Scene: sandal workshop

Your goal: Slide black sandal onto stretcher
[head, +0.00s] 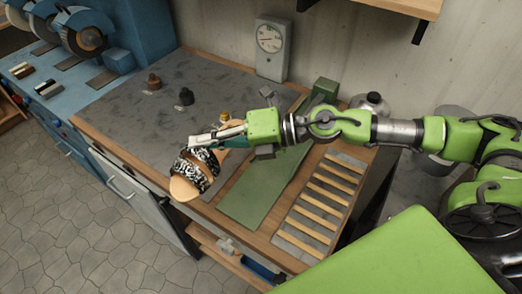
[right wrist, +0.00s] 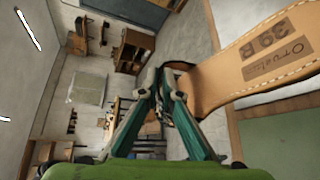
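The sandal (head: 196,168) has black-and-white patterned straps and a tan sole. It is near the bench's front left edge in the head view, and its rounded end points toward the lower left. In the right wrist view its tan sole (right wrist: 225,82), with a stamped size label, fills the right side. My right gripper (head: 217,136) comes from the right, and its fingers close on the sandal's edge; they also show in the right wrist view (right wrist: 163,88). The gripper hides part of the sandal. I cannot pick out the stretcher with certainty. My left gripper is not in view.
A blue grinding machine (head: 135,38) stands at the back left. The grey bench top left of the sandal is mostly clear.

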